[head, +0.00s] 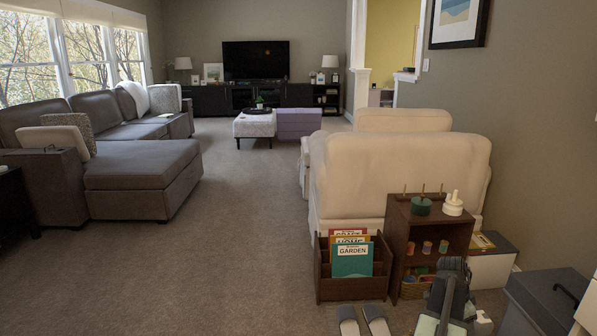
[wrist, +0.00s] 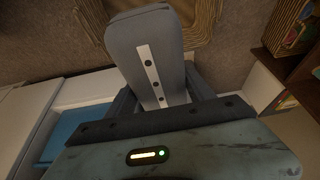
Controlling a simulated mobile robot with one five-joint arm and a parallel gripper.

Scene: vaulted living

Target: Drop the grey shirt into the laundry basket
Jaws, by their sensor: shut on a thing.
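The grey shirt (wrist: 148,45) shows in the wrist view as a folded, padded grey shape with a white strip and dark dots down its middle. My gripper (wrist: 165,88) is shut on its lower end, with the dark fingers on either side; the fingertips are partly hidden. The laundry basket (wrist: 203,20) appears as a brown woven rim at the top of the wrist view, beyond and partly behind the shirt. The shirt overlaps the rim in the picture; I cannot tell whether they touch.
A dark wooden shelf (head: 398,232) with craft items and a magazine rack (head: 323,289) stand behind a cream armchair (head: 400,170). A grey cabinet (head: 540,300) is at the lower right. The carpet on the left is clear. A blue thing (wrist: 75,130) shows left in the wrist view.

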